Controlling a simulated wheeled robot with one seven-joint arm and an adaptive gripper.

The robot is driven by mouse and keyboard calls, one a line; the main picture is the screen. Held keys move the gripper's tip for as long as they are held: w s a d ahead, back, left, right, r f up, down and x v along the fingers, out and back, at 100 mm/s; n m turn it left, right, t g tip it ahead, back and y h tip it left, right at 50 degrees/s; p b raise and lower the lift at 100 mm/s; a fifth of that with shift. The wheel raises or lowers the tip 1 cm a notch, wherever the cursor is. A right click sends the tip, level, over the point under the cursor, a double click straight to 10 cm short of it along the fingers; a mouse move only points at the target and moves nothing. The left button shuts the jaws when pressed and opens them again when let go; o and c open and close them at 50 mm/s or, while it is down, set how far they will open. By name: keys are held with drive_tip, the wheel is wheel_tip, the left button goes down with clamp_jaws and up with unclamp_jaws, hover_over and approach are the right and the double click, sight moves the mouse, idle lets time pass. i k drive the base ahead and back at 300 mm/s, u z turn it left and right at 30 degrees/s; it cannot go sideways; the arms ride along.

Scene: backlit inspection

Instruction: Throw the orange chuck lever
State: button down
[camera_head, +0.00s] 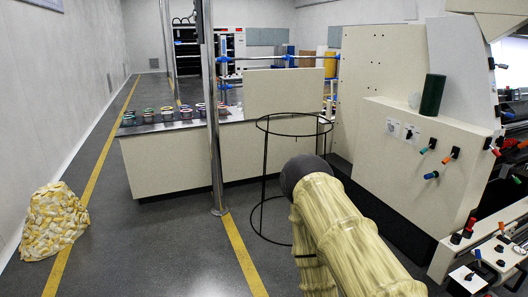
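An orange-handled lever (452,155) sticks out from the sloping front of the beige machine (420,180) at the right. A green-handled lever (428,146) is to its left and a blue-handled lever (431,175) is below it. Another orange-red handle (493,149) shows at the machine's right edge. I cannot tell from this view which orange handle is the chuck lever. My pale yellow, sleeved arm rises from the bottom centre and ends in a dark rounded joint, left of the levers and apart from them. My gripper is not visible.
A round black wire stand (264,160) stands just beyond my arm. A metal post (213,110) and a long beige counter (165,165) with several small items stand behind. A dark green cylinder (432,95) is on the machine. A yellow-white heap (53,218) lies at left; floor before it is clear.

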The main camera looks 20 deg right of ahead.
sight(500, 226)
drive_tip(key=i, duration=2.05)
drive_tip(key=z, duration=2.9)
drive_tip(key=i, duration=1.1)
drive_tip(key=u, duration=0.65)
